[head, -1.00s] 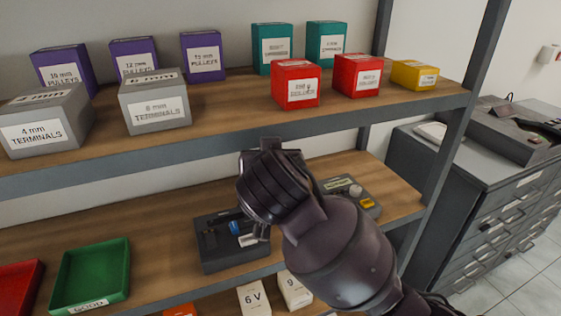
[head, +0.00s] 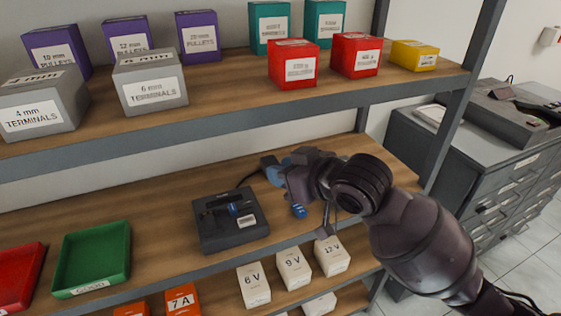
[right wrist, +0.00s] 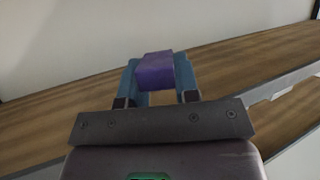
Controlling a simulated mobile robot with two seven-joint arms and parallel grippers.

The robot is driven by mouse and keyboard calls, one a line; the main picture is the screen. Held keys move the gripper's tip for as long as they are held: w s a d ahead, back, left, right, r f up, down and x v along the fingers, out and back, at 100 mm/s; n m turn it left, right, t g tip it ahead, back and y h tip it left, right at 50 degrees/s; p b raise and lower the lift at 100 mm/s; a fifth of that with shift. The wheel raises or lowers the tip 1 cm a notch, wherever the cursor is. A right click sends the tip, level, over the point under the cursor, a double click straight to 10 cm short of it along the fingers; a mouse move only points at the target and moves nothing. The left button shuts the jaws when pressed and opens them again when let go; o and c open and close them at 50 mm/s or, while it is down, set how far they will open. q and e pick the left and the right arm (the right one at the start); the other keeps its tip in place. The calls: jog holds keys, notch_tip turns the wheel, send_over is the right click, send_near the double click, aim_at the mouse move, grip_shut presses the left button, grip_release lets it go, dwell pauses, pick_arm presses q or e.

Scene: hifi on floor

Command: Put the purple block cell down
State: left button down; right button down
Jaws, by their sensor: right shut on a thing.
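The purple block cell (right wrist: 154,70) shows in the right wrist view, held between the two blue fingers of my right gripper (right wrist: 157,82). My right gripper (head: 284,188) is above the middle wooden shelf (head: 165,212), to the right of a dark device with a blue part (head: 229,221). The block cannot be made out in the head view, and whether it touches the shelf cannot be told. My left gripper is not in view.
A green tray (head: 124,268) and a red tray (head: 20,278) lie at the shelf's left. The upper shelf (head: 235,100) carries several labelled boxes. White boxes, such as the 6 V box (head: 254,285), stand below.

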jog(key=shift+s+d+f+n+g+y, duration=0.15)
jog(key=shift+d+f+n+g+y, duration=0.1)
jog(key=shift+f+n+g+y, duration=0.4)
jog(key=shift+s+d+f+n+g+y, duration=0.1)
jog(key=shift+d+f+n+g+y, duration=0.2)
jog(key=shift+n+g, duration=0.5)
jog(key=shift+s+d+f+n+g+y, duration=0.15)
jog(key=shift+d+f+n+g+y, duration=0.05)
jog(key=shift+f+n+g+y, duration=0.45)
jog(key=shift+s+d+f+n+g+y, duration=0.2)
jog(key=shift+f+n+g, duration=0.2)
jog(key=shift+n+g, duration=0.35)
jog(key=shift+s+d+f+n+g+y, duration=0.1)
jog(key=shift+d+f+n+g+y, duration=0.1)
jog(key=shift+f+n+g, duration=0.4)
jog(key=shift+s+d+f+n+g+y, duration=0.1)
jog(key=shift+d+f+n+g, duration=0.1)
jog(key=shift+n+g, duration=0.65)
